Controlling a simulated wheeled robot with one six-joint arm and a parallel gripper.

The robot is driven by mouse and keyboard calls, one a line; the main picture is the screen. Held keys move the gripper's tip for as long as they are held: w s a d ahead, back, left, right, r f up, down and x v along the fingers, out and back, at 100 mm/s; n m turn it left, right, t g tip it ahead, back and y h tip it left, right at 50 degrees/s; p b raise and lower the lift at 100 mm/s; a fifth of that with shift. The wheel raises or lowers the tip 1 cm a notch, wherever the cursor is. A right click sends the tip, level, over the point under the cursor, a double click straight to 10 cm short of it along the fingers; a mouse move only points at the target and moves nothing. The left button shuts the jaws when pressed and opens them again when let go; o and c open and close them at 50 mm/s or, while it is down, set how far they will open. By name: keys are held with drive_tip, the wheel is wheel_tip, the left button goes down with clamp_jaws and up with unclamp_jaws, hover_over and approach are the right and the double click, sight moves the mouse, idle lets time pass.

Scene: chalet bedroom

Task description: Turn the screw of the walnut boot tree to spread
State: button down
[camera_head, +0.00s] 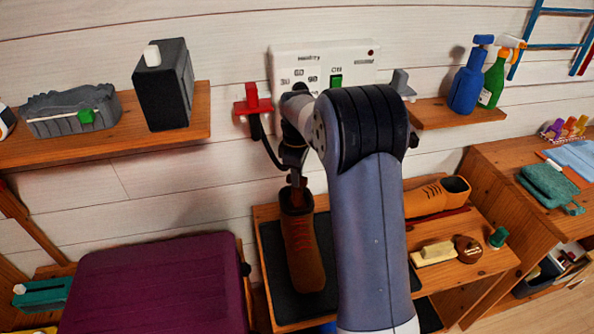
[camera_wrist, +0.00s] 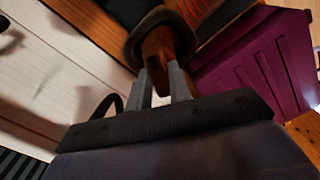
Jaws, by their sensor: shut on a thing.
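A brown boot (camera_head: 305,250) with orange laces stands on a dark mat (camera_head: 272,250) on the wooden bench. My gripper (camera_head: 297,172) is over the top of the boot, pointing down. In the wrist view, my gripper (camera_wrist: 162,82) is shut on a narrow brown wooden piece (camera_wrist: 158,58), which looks like the screw end of the walnut boot tree. The boot's dark rounded collar (camera_wrist: 133,46) surrounds that piece. The rest of the boot tree is hidden inside the boot, so I cannot see how far it is spread.
A second, orange-brown shoe (camera_head: 425,203) lies right of my arm. A brush (camera_head: 433,253), a round brown tin (camera_head: 468,248) and a small green item (camera_head: 498,237) are nearby. A red wall hook (camera_head: 252,103) is close to my wrist.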

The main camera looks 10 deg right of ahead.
drive_tip(key=m+p, duration=0.1)
drive_tip(key=m, duration=0.5)
drive_tip(key=shift+p, duration=0.35)
drive_tip(key=m+p, duration=0.1)
drive_tip(key=m, duration=0.5)
drive_tip(key=shift+m, duration=0.3)
drive_tip(key=c, duration=1.3)
unclamp_jaws()
wheel_tip(320, 180, up, 11)
drive_tip(key=shift+f+b, duration=0.1)
drive_tip(key=shift+b, duration=0.2)
